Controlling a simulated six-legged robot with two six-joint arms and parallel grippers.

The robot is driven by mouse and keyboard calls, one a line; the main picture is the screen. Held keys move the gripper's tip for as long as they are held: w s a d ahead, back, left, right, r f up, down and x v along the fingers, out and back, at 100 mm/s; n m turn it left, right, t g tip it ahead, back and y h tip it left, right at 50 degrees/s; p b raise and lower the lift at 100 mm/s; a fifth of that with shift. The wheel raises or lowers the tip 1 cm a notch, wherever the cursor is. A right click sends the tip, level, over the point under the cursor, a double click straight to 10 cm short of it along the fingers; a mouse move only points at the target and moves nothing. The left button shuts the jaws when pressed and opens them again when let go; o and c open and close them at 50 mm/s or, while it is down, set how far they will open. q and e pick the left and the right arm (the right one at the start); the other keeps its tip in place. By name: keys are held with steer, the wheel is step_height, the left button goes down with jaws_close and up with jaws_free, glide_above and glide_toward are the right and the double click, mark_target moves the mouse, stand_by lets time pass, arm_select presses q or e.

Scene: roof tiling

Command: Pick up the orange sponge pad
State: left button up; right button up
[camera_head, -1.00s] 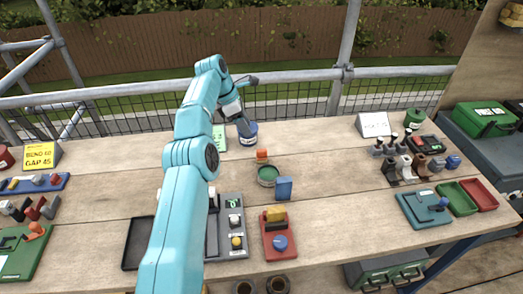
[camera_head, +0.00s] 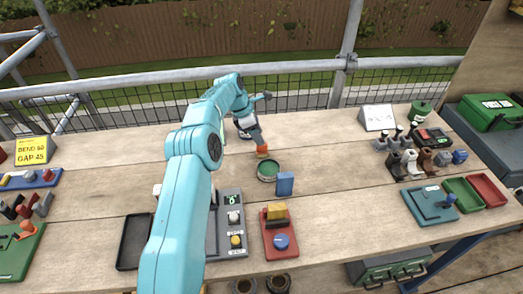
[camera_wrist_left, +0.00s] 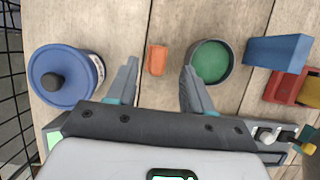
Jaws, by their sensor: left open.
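The orange sponge pad (camera_wrist_left: 157,60) is a small block on the wooden table. In the left wrist view it lies between the two fingers of my left gripper (camera_wrist_left: 160,85), a little beyond their tips, and nothing grips it. In the head view the left gripper (camera_head: 258,141) hangs over the pad (camera_head: 262,151) and partly hides it. The gripper is open and empty. My right gripper is not in view.
A round pot with green contents (camera_wrist_left: 211,61) stands close to the right finger. A blue lidded tub (camera_wrist_left: 62,78) stands to the left. A blue block (camera_head: 284,184) and a red tray (camera_head: 280,240) sit nearer.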

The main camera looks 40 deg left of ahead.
arm_select(q)
steer(key=shift+d+f, duration=0.15)
steer(key=shift+f, duration=0.25)
steer(key=x, duration=0.2)
steer(key=p+x, duration=0.1)
steer(key=x, duration=0.1)
steer(key=shift+a+f, duration=0.2)
steer(key=shift+a, duration=0.15)
steer(key=shift+d+f, duration=0.15)
steer(key=shift+f, duration=0.05)
steer(key=shift+w, duration=0.1)
jaws_close()
steer(key=shift+r, duration=0.1)
steer(key=shift+r, duration=0.3)
step_height(320, 180, up, 8)
step_height(320, 180, up, 11)
steer(key=p, duration=0.9)
